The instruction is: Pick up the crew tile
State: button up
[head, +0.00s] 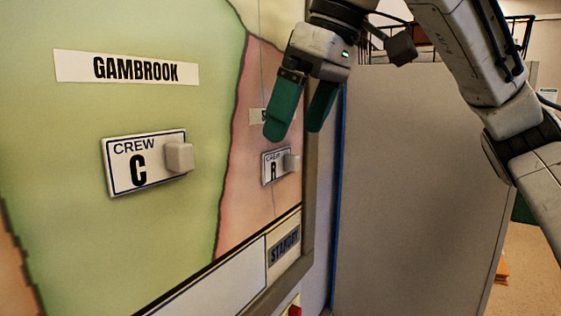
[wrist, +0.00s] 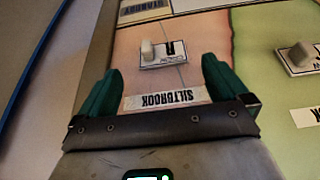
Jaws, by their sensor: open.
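A second crew tile, which looks marked R (head: 271,172), is on the pink area further along. It shows upside down in the wrist view (wrist: 176,60), ahead of and between my fingertips. The C tile is partly cut off at the right of the wrist view (wrist: 290,66). My gripper (head: 295,128) has green fingers, is open and empty, and hangs above the R tile in the head view. I cannot tell its exact distance from the board.
Labels reading GAMBROOK (head: 126,68) and SILTBROOK (wrist: 166,94) are on the board. A STANDBY strip (head: 284,245) runs below the map. The board's frame (head: 312,190) ends at the right, beside a large grey panel (head: 420,190).

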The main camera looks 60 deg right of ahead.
jog(key=x, duration=0.3)
jog(key=p+x, duration=0.1)
jog(key=shift+s+f, duration=0.15)
jog(key=shift+f, duration=0.35)
jog(key=shift+c, duration=0.3)
jog(key=c, duration=1.1)
jog(key=shift+s+r, duration=0.1)
jog(key=shift+r, duration=0.05)
notch_tip(320, 180, up, 7)
jog(key=b, duration=0.2)
send_over(291, 149)
jog(key=s+a, duration=0.3)
jog(key=a, duration=0.1)
jog(key=s+b, duration=0.1)
jog(key=s, duration=0.5)
jog(key=s+b, duration=0.1)
jog(key=s, duration=0.6)
jog(key=s+d+b, duration=0.1)
jog(key=s, duration=0.5)
jog(key=shift+s+d+b, duration=0.1)
jog(key=shift+s+b, duration=0.05)
jog(key=shift+b, duration=0.25)
